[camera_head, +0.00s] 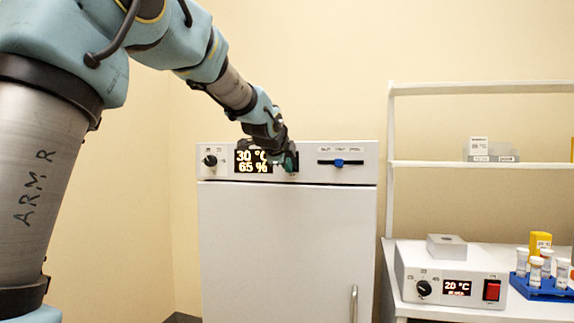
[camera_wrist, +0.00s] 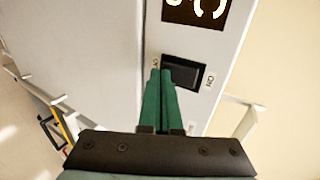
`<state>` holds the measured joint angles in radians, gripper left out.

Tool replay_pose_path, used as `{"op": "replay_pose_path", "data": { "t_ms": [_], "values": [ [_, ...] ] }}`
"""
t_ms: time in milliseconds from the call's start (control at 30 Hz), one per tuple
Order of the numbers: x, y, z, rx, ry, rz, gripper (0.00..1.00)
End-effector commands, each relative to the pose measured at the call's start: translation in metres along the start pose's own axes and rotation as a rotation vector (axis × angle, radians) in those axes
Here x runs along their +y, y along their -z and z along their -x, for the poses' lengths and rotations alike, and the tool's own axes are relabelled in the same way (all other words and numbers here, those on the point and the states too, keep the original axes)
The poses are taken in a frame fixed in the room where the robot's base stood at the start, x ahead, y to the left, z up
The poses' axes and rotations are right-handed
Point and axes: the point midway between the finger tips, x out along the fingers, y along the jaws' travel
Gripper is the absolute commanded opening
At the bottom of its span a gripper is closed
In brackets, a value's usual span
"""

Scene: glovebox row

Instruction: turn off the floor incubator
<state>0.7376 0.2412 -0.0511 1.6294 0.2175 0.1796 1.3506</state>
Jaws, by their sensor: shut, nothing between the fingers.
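The floor incubator (camera_head: 285,250) is a tall white cabinet in the head view, with a lit display (camera_head: 252,161) reading 30 °C and 65 %. A black rocker switch (camera_wrist: 188,73) beside the display shows in the wrist view, with small letters at both ends. My gripper (camera_head: 290,160) is in front of the panel, right of the display, and hides the switch in the head view. In the wrist view its green fingers (camera_wrist: 160,75) are shut and empty. The fingertips overlap the lettered left end of the switch; whether they touch it I cannot tell.
The incubator panel also has a black knob (camera_head: 210,160) and a blue slider (camera_head: 339,163). To the right, a bench holds a white device (camera_head: 452,273) with a red switch (camera_head: 492,290), and a blue tube rack (camera_head: 541,288). A white shelf (camera_head: 480,163) stands above.

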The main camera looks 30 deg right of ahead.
Motion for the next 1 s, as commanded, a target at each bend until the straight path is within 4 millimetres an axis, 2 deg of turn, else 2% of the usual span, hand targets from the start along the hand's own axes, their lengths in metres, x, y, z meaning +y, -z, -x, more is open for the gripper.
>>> {"op": "replay_pose_path", "data": {
  "t_ms": [400,433,700,1000],
  "values": [
    [0.007,0.000,-0.010,-0.001,0.068,0.000,0.00],
    [0.001,0.000,-0.006,-0.002,0.065,0.000,0.00],
    [-0.002,-0.001,-0.005,-0.002,0.062,0.000,0.00],
    [-0.014,0.000,0.001,-0.001,0.063,0.000,0.00]
  ]
}}
